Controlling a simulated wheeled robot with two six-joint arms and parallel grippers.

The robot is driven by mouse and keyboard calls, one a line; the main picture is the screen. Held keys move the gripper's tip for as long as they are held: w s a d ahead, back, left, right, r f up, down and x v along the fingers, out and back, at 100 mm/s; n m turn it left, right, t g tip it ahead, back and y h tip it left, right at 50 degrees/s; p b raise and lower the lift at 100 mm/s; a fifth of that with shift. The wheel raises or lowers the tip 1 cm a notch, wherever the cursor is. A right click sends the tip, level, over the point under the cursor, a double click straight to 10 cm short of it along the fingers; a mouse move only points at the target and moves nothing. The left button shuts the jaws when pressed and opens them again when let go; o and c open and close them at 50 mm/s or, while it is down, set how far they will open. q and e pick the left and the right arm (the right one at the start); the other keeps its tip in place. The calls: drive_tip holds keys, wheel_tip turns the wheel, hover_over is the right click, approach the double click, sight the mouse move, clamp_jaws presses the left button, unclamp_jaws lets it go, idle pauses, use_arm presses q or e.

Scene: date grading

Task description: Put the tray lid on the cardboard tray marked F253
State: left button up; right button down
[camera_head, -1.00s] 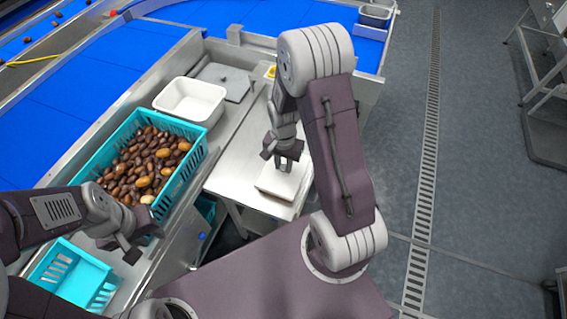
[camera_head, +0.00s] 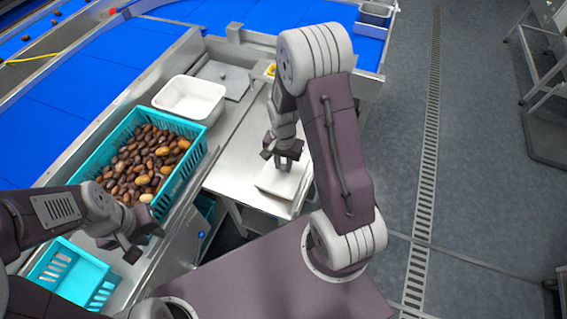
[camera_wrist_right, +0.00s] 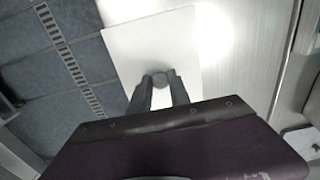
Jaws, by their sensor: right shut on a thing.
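The white, flat, square tray lid (camera_head: 271,181) is at the near end of the steel table. It also shows in the right wrist view (camera_wrist_right: 135,45), with a round grey knob on it. My right gripper (camera_head: 288,164) is above the lid, its fingers pointing down. In the right wrist view, its fingers (camera_wrist_right: 163,84) are shut on the knob from both sides. No F253 marking can be read, and I cannot tell whether a cardboard tray is under the lid. My left gripper (camera_head: 131,250) hangs beside the teal crate, apart from the lid; its jaw opening is unclear.
A teal crate (camera_head: 180,180) full of dates stands left of the steel table (camera_head: 235,165). A white tub (camera_head: 190,97) is behind it, and an empty teal basket (camera_head: 72,275) is at the lower left. Blue conveyor belts (camera_head: 110,65) run behind. The floor at right is open.

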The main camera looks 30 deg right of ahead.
drive_tip(key=shift+f, duration=0.3)
drive_tip(key=c, duration=0.7)
unclamp_jaws()
drive_tip(key=shift+r, duration=0.1)
wheel_tip(320, 180, up, 7)
drive_tip(key=p, duration=0.6)
drive_tip(key=shift+p, duration=0.3)
